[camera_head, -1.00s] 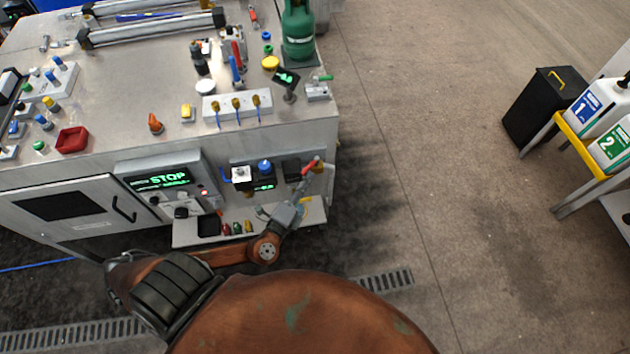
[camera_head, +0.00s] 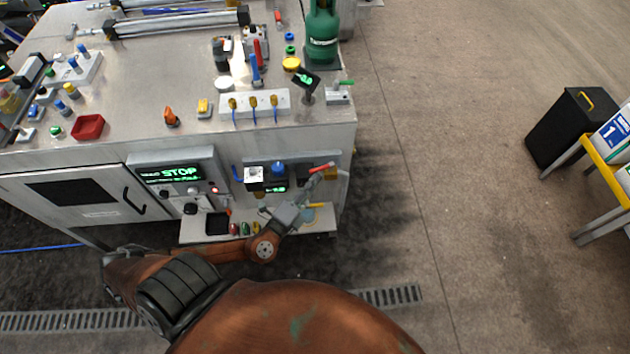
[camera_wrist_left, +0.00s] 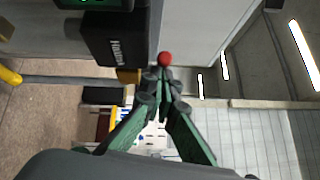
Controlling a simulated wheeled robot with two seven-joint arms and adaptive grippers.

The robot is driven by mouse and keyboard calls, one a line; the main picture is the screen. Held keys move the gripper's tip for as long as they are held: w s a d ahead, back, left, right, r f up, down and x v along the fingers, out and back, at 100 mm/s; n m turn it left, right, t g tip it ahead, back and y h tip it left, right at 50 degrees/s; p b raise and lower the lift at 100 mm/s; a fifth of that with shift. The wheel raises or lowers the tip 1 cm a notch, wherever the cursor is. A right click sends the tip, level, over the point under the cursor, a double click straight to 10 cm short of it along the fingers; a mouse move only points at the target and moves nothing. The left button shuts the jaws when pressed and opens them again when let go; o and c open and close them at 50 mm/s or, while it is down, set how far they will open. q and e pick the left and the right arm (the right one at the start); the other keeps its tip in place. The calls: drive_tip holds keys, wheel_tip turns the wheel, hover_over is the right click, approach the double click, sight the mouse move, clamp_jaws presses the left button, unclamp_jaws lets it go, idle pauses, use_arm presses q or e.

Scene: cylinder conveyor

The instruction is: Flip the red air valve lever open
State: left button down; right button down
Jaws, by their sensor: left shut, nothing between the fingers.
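The red air valve lever (camera_head: 321,167) is on the front of the metal workbench, at the right end of the small panel. It lies nearly level in the head view, rising slightly to the right. My left gripper (camera_head: 309,184) is shut and empty, just below the lever and pointing up at it. In the left wrist view, the closed fingertips (camera_wrist_left: 163,76) are just below a round red end (camera_wrist_left: 165,59), which looks like the lever seen end-on. I cannot tell whether they touch. My right gripper is not in view.
A blue regulator knob (camera_head: 278,168) and a small green display (camera_head: 276,189) are left of the lever. A yellow handle (camera_head: 315,206) is near my gripper, above the low shelf. Floor right of the bench is open.

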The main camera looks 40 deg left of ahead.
use_arm(q)
drive_tip(key=s+d+f, duration=0.1)
drive_tip(key=s, duration=1)
drive_tip(key=shift+s+b, duration=0.3)
drive_tip(key=shift+f, duration=0.1)
drive_tip(key=shift+d, duration=0.15)
